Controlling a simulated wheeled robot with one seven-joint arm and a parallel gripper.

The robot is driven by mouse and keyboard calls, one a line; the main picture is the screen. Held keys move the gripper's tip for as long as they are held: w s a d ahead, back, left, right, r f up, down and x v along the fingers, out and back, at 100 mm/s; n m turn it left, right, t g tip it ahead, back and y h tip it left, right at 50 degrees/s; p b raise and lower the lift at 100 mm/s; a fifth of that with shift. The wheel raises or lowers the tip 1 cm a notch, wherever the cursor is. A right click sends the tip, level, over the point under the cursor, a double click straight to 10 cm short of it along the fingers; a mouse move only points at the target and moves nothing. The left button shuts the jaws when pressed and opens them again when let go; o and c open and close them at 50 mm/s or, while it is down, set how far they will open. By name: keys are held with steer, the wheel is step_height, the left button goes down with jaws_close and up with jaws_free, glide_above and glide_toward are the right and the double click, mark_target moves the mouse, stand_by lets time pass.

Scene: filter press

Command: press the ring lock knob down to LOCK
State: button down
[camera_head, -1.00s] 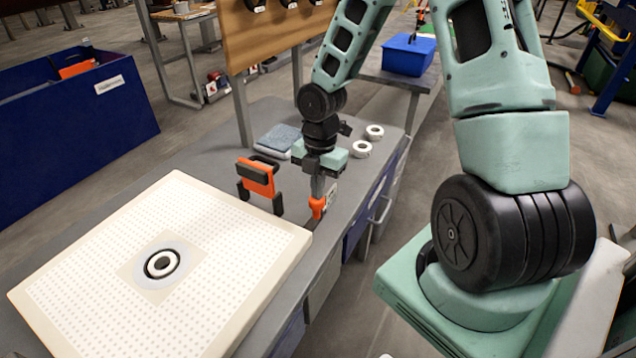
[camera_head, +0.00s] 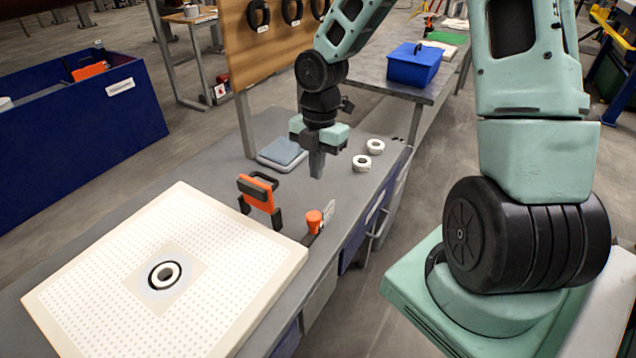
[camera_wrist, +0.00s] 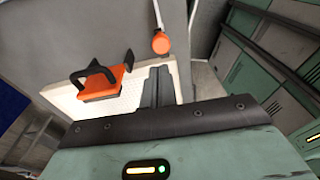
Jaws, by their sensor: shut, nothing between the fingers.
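The ring lock knob (camera_head: 314,221) is a small orange cap on a dark mount near the bench edge, with a small pale plate beside it. It also shows in the wrist view (camera_wrist: 161,43), near the top. I cannot read whether it stands at LOCK. My gripper (camera_head: 317,172) points down with its fingers together and empty. It hangs above and behind the knob, clear of it. In the wrist view my fingertips (camera_wrist: 158,74) show below the knob.
An orange and black handled clamp (camera_head: 259,194) stands left of the knob. A white perforated plate (camera_head: 100,235) with a ring (camera_head: 165,275) at its centre fills the near bench. Two white rings (camera_head: 362,163) and a grey cloth pad (camera_head: 284,151) lie further back.

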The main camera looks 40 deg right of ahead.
steer(key=shift+d+r, duration=0.15)
steer(key=shift+r, duration=1.55)
steer(key=s+a+r+m, duration=0.3)
steer(key=s+a+m, duration=0.4)
steer(key=s+a, duration=0.3)
steer(key=s+a+r+m, duration=0.4)
steer(key=s+a+m, duration=0.3)
steer(key=s+a, duration=0.3)
steer(key=shift+a+t, duration=0.3)
steer(key=shift+a, duration=0.5)
